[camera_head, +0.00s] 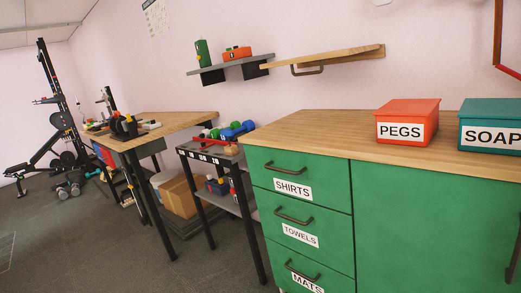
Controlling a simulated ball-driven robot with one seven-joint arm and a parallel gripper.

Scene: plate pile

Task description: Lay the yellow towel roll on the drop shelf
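No yellow towel roll shows in this view. A wooden wall shelf (325,57) with a dark handle under its front edge hangs at upper middle; it looks like the drop shelf, and its top looks bare. A green cabinet (400,212) with a wooden top stands at the right. Its left column has shut drawers labelled SHIRTS (293,189), TOWELS (300,234) and MATS (307,283). The drawers' insides are hidden. My gripper is not in view.
On the cabinet top stand a red PEGS box (404,122) and a teal SOAP box (492,126). A grey shelf (232,68) holds a green container and an orange box. A dumbbell rack (212,153), a workbench (158,125) and gym equipment (55,130) stand left. Floor at lower left is clear.

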